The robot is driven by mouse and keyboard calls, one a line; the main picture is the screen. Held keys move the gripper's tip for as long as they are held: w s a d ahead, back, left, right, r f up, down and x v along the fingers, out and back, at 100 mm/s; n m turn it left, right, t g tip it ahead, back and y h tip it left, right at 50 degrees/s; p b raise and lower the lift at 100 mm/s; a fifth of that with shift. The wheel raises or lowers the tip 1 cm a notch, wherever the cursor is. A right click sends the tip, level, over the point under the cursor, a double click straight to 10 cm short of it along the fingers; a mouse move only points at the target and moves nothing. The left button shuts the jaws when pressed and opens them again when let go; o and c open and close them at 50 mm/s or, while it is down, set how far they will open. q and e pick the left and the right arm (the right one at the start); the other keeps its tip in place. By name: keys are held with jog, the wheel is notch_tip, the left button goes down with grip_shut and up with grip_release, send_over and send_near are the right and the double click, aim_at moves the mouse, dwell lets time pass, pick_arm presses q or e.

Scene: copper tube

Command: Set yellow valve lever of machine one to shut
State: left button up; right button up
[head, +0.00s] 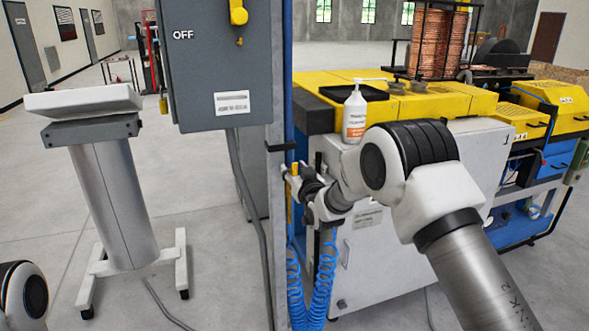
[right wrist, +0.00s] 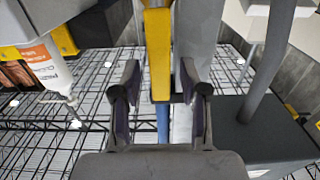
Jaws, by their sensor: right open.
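The yellow valve lever (head: 290,208) hangs down on the blue pipe beside the grey cabinet in the head view, partly hidden by my gripper. In the right wrist view the lever (right wrist: 158,52) runs upright between my fingers, with a gap on both sides. My right gripper (head: 297,177) is at the lever from the right; in the right wrist view the right gripper (right wrist: 159,82) is open around it. My left gripper is out of view.
The grey cabinet (head: 222,65) stands left of the pipe. The yellow and white machine (head: 475,150) is behind my right arm, with a pump bottle (head: 355,112) on it. Coiled blue hoses (head: 320,285) hang below the valve.

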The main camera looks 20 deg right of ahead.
grip_shut()
jog(key=shift+d, duration=0.1)
jog(key=d+f+m+b, duration=0.8)
jog(key=m+b, duration=0.2)
jog(key=m, duration=0.8)
jog(key=shift+w+f, duration=0.15)
jog(key=shift+f, duration=0.05)
dwell(0.7)
grip_release()
